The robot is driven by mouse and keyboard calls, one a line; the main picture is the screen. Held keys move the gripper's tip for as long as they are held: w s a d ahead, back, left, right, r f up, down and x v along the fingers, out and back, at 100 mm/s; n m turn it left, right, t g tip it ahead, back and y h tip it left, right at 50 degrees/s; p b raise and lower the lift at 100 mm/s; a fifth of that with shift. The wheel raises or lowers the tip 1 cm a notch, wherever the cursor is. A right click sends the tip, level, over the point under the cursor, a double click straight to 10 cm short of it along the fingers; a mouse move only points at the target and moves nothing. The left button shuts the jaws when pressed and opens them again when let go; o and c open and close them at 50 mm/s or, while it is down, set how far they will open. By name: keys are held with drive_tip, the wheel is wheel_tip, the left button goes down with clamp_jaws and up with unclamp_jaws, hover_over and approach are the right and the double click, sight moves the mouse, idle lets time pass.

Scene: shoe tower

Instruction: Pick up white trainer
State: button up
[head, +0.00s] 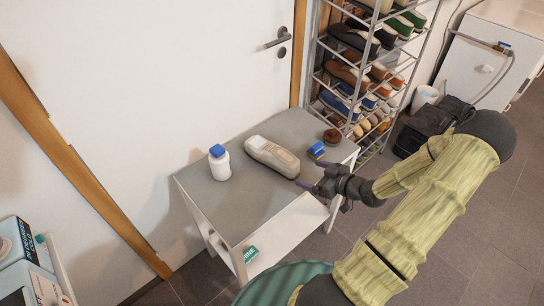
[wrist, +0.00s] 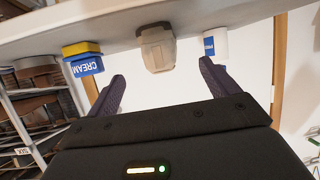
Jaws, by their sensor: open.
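The white trainer (head: 272,156) is an off-white shoe lying on the grey top of a small table (head: 220,196), between a white bottle and a blue item. In the wrist view the trainer (wrist: 157,48) shows end-on at the table edge, ahead of the fingers and centred between them. My gripper (head: 314,188) is at the table's right front edge, to the right of the trainer and apart from it. In the wrist view my gripper (wrist: 165,88) has its two dark fingers spread wide with nothing between them.
A white bottle with a blue cap (head: 219,163) stands left of the trainer. A blue and yellow cream box (wrist: 84,58) and a brown round item (head: 332,136) are at the table's right end. A shoe rack (head: 322,76) stands behind, beside a white door (head: 180,70).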

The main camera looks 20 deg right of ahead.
sight(297, 169)
drive_tip(key=x, duration=0.6)
drive_tip(key=shift+w+a+f, duration=0.1)
drive_tip(key=shift+w+a, duration=0.05)
drive_tip(key=x, duration=0.5)
drive_tip(key=shift+w+f, duration=0.1)
drive_tip(key=shift+f, duration=0.05)
drive_tip(key=shift+c, duration=0.2)
drive_tip(key=c, duration=1.2)
